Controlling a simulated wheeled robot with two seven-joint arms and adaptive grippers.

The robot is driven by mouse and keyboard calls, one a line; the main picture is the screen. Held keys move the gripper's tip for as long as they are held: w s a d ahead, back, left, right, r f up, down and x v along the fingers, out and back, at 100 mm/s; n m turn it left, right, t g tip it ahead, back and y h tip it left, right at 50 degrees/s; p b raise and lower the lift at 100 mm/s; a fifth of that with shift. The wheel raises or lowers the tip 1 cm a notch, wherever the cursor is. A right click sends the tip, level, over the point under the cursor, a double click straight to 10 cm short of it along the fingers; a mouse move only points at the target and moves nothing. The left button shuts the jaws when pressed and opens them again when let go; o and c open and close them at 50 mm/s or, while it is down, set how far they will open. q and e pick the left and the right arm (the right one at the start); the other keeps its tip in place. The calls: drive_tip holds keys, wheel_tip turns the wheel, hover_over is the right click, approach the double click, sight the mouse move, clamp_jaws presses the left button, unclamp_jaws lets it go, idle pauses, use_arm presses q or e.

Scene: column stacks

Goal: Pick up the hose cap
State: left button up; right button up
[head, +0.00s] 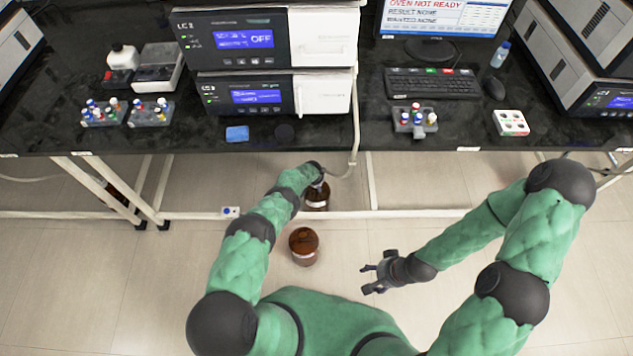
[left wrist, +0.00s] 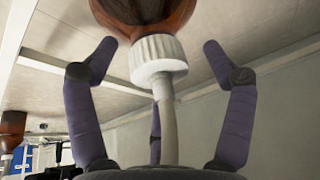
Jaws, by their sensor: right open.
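The hose cap (left wrist: 157,58) is white and ribbed. It sits on the neck of a brown bottle (left wrist: 140,12), and a pale hose (left wrist: 168,125) runs from it towards my left gripper. In the left wrist view my left gripper (left wrist: 160,60) is open, with its purple-grey fingers spread on either side of the cap and apart from it. In the head view the left hand is at the brown bottle (head: 316,203) below the bench edge and hides most of the cap. My right gripper (head: 372,277) is open and empty over the floor.
A second brown bottle (head: 304,258) stands on the floor nearer me. The dark bench (head: 300,139) carries stacked instruments (head: 265,90), vial racks (head: 414,121) and a keyboard (head: 432,83). A pale frame rail (head: 420,213) runs low beneath it. Floor on the right is clear.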

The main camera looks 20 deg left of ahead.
use_arm(q)
drive_tip(key=c, duration=1.1)
drive_tip(key=shift+r, duration=0.1)
drive_tip(key=shift+r+p, duration=0.5)
drive_tip(key=shift+r, duration=0.05)
wheel_tip(320, 180, up, 2)
drive_tip(key=shift+r+p, duration=0.1)
drive_tip(key=shift+p, duration=0.65)
drive_tip(key=shift+s+d+r+p, duration=0.1)
drive_tip(key=shift+s+r+p, duration=1.5)
drive_tip(key=shift+s+p, duration=0.8)
drive_tip(key=shift+s+r+p, duration=1.55)
drive_tip(key=shift+s+p, duration=0.7)
drive_tip(key=shift+p, duration=0.3)
drive_tip(key=shift+s+d+r+p, duration=0.1)
drive_tip(key=shift+s+r+p, duration=1.5)
drive_tip(key=shift+s+p, duration=0.8)
drive_tip(key=shift+w+f, duration=0.1)
